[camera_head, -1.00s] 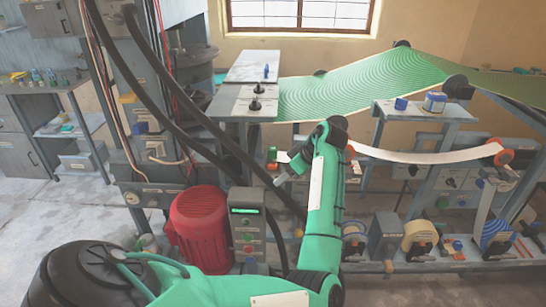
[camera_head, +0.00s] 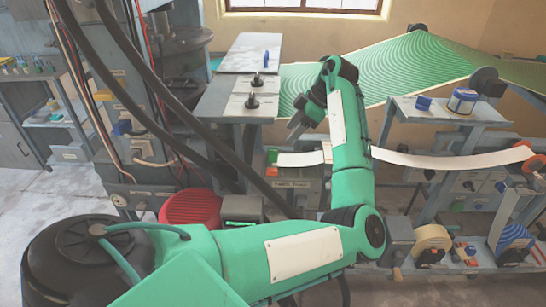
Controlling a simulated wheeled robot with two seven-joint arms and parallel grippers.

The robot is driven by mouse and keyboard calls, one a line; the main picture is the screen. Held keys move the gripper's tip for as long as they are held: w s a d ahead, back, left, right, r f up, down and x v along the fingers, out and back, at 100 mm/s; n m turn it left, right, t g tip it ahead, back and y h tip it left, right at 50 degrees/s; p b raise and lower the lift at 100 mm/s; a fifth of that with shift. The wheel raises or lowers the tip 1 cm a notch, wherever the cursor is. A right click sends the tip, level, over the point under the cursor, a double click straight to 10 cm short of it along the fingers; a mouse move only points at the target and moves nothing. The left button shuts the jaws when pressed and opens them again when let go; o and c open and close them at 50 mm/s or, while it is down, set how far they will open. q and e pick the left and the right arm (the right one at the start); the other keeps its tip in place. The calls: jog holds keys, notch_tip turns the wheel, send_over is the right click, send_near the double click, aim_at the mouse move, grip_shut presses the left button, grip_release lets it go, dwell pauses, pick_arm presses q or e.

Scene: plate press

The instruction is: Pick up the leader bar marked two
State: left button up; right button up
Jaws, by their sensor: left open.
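I cannot pick out any bar with a readable mark two. A pale strip (camera_head: 440,161) runs from the right to behind my left arm. Its short left end (camera_head: 298,160) lies over a grey bench unit with small green and orange parts. My left gripper (camera_head: 297,128) has grey fingers, is open, and hangs in front of the green patterned sheet, above the strip's left end. Nothing shows between its fingers. My left forearm hides the middle of the strip. My right gripper is not in view.
Two black knobs (camera_head: 252,101) stand on a grey plate table (camera_head: 219,105) left of the gripper. The green sheet (camera_head: 390,75) slopes behind. A red motor (camera_head: 193,207) is lower left.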

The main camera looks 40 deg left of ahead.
aim_at(276, 150)
pick_arm(q)
jog(key=x, duration=0.4)
jog(key=shift+w, duration=0.2)
jog(key=shift+s+a+f, duration=0.2)
jog(key=shift+s+f, duration=0.1)
jog(key=shift+f, duration=0.1)
jog(key=p+x, duration=0.1)
jog(key=x, duration=0.3)
jog(key=shift+s+f, duration=0.1)
jog(key=shift+f, duration=0.1)
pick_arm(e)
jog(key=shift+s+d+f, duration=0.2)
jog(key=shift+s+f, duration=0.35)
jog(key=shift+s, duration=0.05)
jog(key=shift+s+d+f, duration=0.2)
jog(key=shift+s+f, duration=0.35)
pick_arm(q)
jog(key=shift+c, duration=0.2)
jog(key=c, duration=1.1)
